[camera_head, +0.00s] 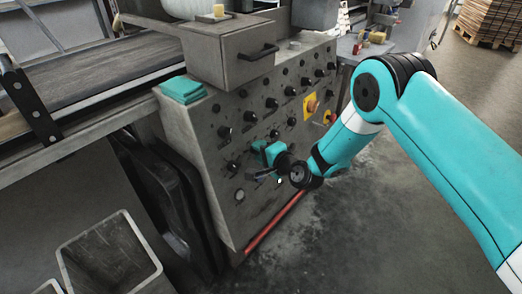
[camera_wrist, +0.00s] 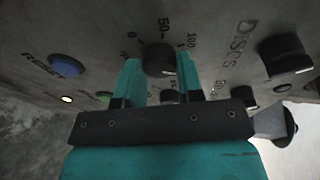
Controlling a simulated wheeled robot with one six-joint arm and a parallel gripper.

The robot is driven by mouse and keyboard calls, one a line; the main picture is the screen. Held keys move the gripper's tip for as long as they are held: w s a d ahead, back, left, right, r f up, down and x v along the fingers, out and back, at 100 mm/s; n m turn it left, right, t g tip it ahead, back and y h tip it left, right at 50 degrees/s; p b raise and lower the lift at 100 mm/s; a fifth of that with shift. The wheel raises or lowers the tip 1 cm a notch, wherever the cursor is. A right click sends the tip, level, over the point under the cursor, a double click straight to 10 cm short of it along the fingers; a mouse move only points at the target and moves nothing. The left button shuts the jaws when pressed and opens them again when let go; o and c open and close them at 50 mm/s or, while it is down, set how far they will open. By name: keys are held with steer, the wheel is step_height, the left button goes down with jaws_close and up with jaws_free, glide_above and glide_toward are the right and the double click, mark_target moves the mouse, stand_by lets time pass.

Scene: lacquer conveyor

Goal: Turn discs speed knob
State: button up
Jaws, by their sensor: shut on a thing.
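The grey control panel (camera_head: 240,150) fills the middle of the head view and carries several black knobs. My gripper (camera_wrist: 159,68) is at the panel's lower part, and it also shows in the head view (camera_head: 262,150). In the wrist view its two teal fingers stand on either side of a dark round knob (camera_wrist: 160,58), shut on it. Marks 0, 50 and 100 show around this knob. The lettering "DISCS" (camera_wrist: 243,42) is to its right. The knob's pointer cannot be made out, and in the head view my gripper hides the knob.
In the wrist view a blue button (camera_wrist: 66,65) labelled RESET is at the left, and a large black knob (camera_wrist: 286,54) is at the right. In the head view a drawer box (camera_head: 225,55) juts out above the panel. Open floor (camera_head: 400,220) lies at the right.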

steer(key=shift+w, duration=0.1)
steer(key=o, duration=0.9)
steer(key=shift+d, duration=0.1)
steer(key=b+v, duration=1)
steer(key=v, duration=0.7)
steer(key=shift+s+d+f+b, duration=0.1)
steer(key=shift+s+b, duration=0.15)
steer(key=shift+b, duration=0.1)
